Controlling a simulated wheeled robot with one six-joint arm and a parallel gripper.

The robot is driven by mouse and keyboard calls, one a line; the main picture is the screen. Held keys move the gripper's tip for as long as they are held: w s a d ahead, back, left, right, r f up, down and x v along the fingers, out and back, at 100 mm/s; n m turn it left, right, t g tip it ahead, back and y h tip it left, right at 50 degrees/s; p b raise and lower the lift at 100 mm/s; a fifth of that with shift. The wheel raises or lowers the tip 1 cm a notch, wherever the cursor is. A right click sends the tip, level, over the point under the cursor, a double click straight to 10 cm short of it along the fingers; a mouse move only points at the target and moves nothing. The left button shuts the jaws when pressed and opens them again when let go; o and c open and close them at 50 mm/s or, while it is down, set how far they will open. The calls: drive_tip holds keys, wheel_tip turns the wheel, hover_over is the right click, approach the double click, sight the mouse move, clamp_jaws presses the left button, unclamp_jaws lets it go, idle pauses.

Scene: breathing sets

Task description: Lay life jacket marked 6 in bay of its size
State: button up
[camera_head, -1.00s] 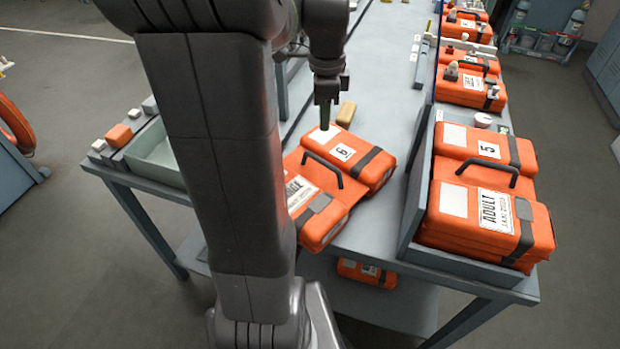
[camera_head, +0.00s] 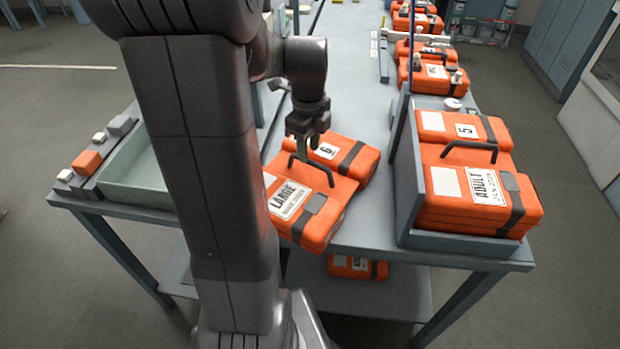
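The orange life jacket marked 6 (camera_head: 327,151) lies on the grey table in the head view, with a LARGE label (camera_head: 288,200) on its near part and a dark carry handle (camera_head: 318,165). My gripper (camera_head: 303,152) points down over the jacket, its fingertips at the left end of the handle. I cannot tell whether the fingers touch or grip it. My arm hides the jacket's left edge. Grey-walled bays line the table's right side; the nearest bay (camera_head: 408,185) holds an orange jacket marked 5 (camera_head: 465,131) and labelled ADULT.
Farther bays hold more orange jackets (camera_head: 435,72). A pale green tray (camera_head: 135,170) and small blocks (camera_head: 87,161) are at the table's left. Another orange jacket (camera_head: 357,268) lies on the lower shelf. Bare tabletop (camera_head: 350,90) stretches behind jacket 6.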

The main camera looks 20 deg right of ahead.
sight(310, 160)
drive_tip(key=f, duration=0.5)
drive_tip(key=shift+w+d+f, duration=0.1)
drive_tip(key=shift+d+f, duration=0.1)
drive_tip(key=shift+f, duration=0.1)
clamp_jaws()
drive_tip(key=shift+r, duration=0.1)
idle(1.1)
